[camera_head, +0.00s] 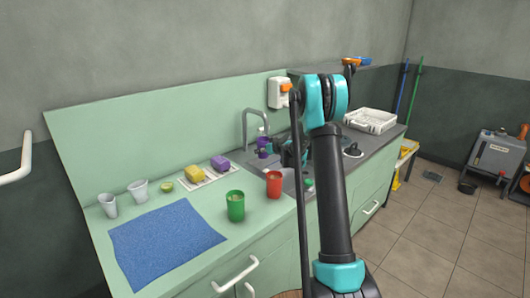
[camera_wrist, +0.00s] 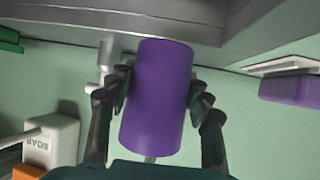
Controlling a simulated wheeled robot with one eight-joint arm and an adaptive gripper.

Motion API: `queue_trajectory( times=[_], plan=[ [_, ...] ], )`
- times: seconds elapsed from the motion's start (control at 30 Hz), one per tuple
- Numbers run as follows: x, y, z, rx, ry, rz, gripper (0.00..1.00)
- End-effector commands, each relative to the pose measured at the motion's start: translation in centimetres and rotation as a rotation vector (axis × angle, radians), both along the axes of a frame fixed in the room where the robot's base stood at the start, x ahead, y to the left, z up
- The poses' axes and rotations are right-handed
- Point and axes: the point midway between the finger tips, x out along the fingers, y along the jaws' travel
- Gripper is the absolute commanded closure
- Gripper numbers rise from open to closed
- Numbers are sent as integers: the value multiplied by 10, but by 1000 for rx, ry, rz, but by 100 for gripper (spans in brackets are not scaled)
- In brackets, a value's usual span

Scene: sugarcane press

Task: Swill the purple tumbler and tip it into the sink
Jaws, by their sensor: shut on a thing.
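The purple tumbler (camera_wrist: 158,95) is between the two fingers of my gripper (camera_wrist: 158,100) in the wrist view, with a finger against each side. My gripper is shut on it. In the head view the tumbler (camera_head: 263,152) shows small near the tap, and my gripper (camera_head: 270,153) is partly hidden by my arm. The tumbler's inside is not visible. The grey sink unit (camera_head: 243,158) lies around and below the tap (camera_head: 257,118); its basin is mostly hidden.
A red cup (camera_head: 274,184) and a green cup (camera_head: 235,206) stand on the counter at the near side. Yellow (camera_head: 195,174) and purple (camera_head: 220,162) sponges lie left of the sink. A soap dispenser (camera_head: 279,92) hangs behind. A white rack (camera_head: 370,121) is at right.

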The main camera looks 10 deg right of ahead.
Motion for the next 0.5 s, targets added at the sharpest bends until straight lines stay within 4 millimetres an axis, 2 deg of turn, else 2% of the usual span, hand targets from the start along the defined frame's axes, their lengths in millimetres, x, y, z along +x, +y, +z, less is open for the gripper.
queue_trajectory(
  times=[0.23, 0.5],
  plan=[
    [-10, 13, 0, 0, 1, 0, 89],
    [-23, 5, 0, 0, 0, -1, 89]
  ],
)
